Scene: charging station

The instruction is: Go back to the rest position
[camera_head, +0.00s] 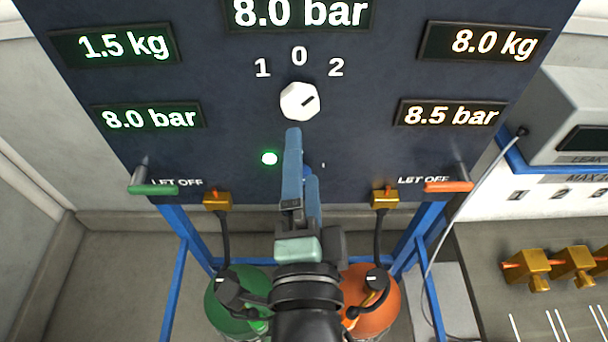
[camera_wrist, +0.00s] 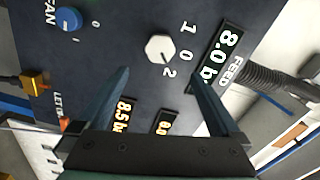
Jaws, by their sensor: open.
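My gripper (camera_head: 302,155) is in front of the dark blue panel (camera_head: 370,120), just below the white selector knob (camera_head: 300,101) in the head view. In the wrist view its two blue fingers stand apart with nothing between them, and my gripper (camera_wrist: 161,75) is open. The white knob (camera_wrist: 160,49) shows beyond the fingertips, clear of them. The knob's dark mark points up and right, toward the "2". My arm hides the lower middle of the panel in the head view.
A green cylinder (camera_head: 228,291) and an orange cylinder (camera_head: 384,285) stand below the panel. Green (camera_head: 155,189) and orange (camera_head: 448,186) handles stick out at its sides. A blue knob (camera_wrist: 69,19) is on the panel. A grey device (camera_head: 570,115) and brass fittings (camera_head: 530,266) are at right.

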